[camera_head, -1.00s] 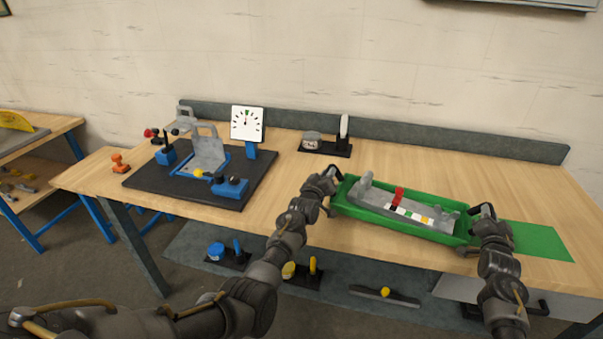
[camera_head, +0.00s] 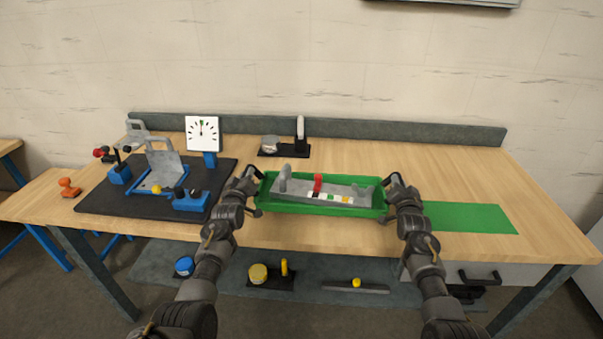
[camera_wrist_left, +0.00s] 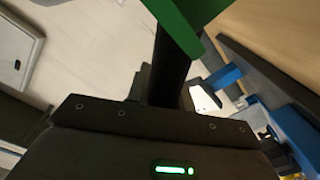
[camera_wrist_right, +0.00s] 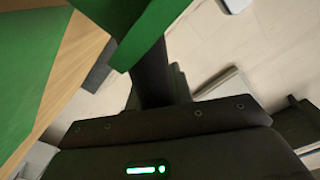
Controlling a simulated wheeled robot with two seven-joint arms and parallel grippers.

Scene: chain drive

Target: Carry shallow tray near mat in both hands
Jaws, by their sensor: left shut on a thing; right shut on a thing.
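A green shallow tray (camera_head: 318,208) is between my two grippers in the head view, holding a grey part (camera_head: 292,188) with a red piece and several small coloured blocks. My left gripper (camera_head: 256,178) is shut on the tray's left end. My right gripper (camera_head: 388,186) is shut on its right end. The tray looks about level, near the table's front edge; whether it touches the tabletop cannot be told. Its green end also shows in the left wrist view (camera_wrist_left: 188,22) and the right wrist view (camera_wrist_right: 135,30). A flat green mat (camera_head: 468,217) lies right of the tray.
A black board (camera_head: 100,200) with a grey bracket, blue blocks and a white dial (camera_head: 202,132) stands left of the tray. A black stand (camera_head: 285,153) with a metal cylinder is behind. An orange item (camera_head: 69,188) sits far left. The table (camera_head: 430,165) is clear at back right.

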